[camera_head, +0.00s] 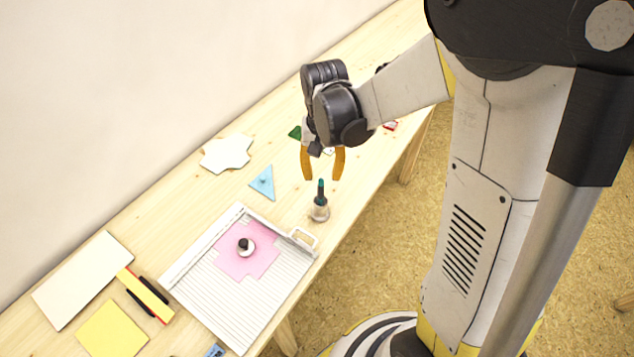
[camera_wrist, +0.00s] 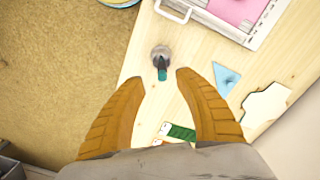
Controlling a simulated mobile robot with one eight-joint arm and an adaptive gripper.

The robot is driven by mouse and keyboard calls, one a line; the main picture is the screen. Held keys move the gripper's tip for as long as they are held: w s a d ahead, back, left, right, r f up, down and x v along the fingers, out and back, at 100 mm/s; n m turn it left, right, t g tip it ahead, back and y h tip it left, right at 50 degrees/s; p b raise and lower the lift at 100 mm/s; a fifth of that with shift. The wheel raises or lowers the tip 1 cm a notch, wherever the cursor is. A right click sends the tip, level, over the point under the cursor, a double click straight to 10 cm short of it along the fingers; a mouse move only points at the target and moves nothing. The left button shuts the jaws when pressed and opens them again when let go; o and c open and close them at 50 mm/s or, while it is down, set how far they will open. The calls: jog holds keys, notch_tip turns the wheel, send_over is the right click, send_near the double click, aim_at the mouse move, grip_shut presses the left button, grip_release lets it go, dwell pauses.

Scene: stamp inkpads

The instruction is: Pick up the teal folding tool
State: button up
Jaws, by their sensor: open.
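The teal folding tool (camera_head: 321,187) has a teal tip and a darker lower part. It stands upright in a small round clear or greyish holder (camera_head: 319,212) near the table's front edge. My gripper (camera_head: 323,178) is open and points down, with its two orange fingers just above the tool. In the wrist view, the teal tip (camera_wrist: 162,74) shows between the open fingertips (camera_wrist: 160,77), and the holder (camera_wrist: 160,52) lies beyond them. The fingers do not appear closed on the tool. Its lower end is hidden inside the holder.
A paper trimmer (camera_head: 205,309) bears a pink paper shape (camera_head: 262,262) and a dark-knobbed item (camera_head: 245,246). A blue triangle (camera_head: 263,184), white cutout (camera_head: 226,154) and green piece (camera_head: 295,132) lie nearby. The table edge is close to the holder.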

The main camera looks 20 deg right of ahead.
aim_at(321, 191)
notch_tip(321, 191, down, 8)
jog(key=b, duration=0.3)
jog(key=shift+w+a+b, duration=0.1)
jog(key=shift+w+b, duration=0.05)
jog(key=shift+b, duration=0.25)
grip_shut()
